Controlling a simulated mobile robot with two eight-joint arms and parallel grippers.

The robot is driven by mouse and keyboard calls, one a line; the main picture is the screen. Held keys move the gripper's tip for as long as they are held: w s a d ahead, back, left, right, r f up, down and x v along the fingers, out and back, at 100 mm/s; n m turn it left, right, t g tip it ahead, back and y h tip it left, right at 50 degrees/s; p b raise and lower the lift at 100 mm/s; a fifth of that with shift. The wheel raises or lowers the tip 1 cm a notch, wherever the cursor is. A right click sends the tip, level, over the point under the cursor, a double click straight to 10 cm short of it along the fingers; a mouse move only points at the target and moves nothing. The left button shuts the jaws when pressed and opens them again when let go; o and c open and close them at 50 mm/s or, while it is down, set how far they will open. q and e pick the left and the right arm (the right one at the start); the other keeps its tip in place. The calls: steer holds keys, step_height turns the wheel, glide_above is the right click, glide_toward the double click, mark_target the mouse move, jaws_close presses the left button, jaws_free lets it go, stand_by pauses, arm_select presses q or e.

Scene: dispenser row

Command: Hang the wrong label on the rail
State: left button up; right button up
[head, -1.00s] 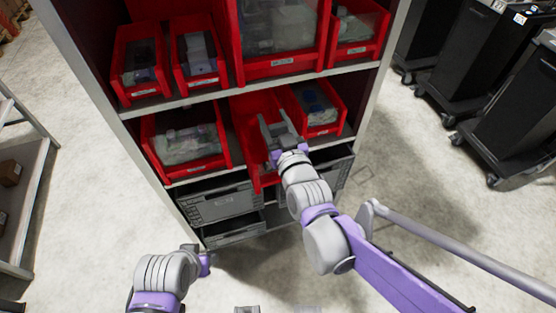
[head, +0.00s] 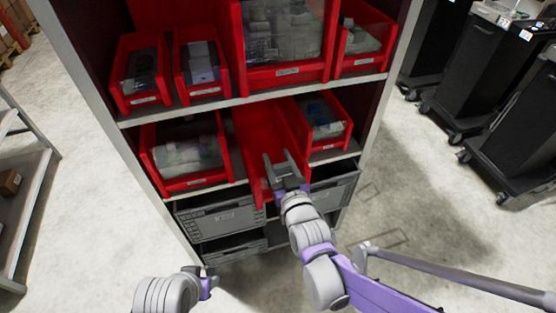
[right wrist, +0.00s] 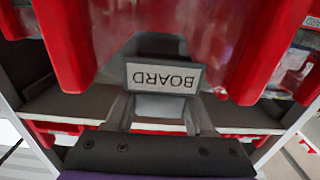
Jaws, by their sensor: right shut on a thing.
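My right gripper (head: 286,166) is in front of the middle red bin (head: 262,135) on the lower shelf. In the right wrist view, a pale label reading "BOARD" (right wrist: 163,78), upside down, sits between the fingers of my right gripper (right wrist: 163,108), which are shut on it. The label cannot be made out in the head view. My left gripper (head: 207,283) is low at the left, away from the shelf; its fingers are too unclear to tell open from shut. I cannot pick out a separate rail; grey shelf edges (head: 345,82) run below the bins.
Labelled red bins, such as the large upper one (head: 286,76) and the lower left one (head: 190,184), fill the shelves. Grey crates (head: 222,221) stand beneath. Black wheeled carts (head: 460,75) are at the right. The floor (head: 400,190) between is clear.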

steer(key=shift+f, duration=0.25)
steer(key=o, duration=1.3)
steer(key=shift+r, duration=0.1)
steer(key=v, duration=1.1)
steer(key=shift+p, duration=0.3)
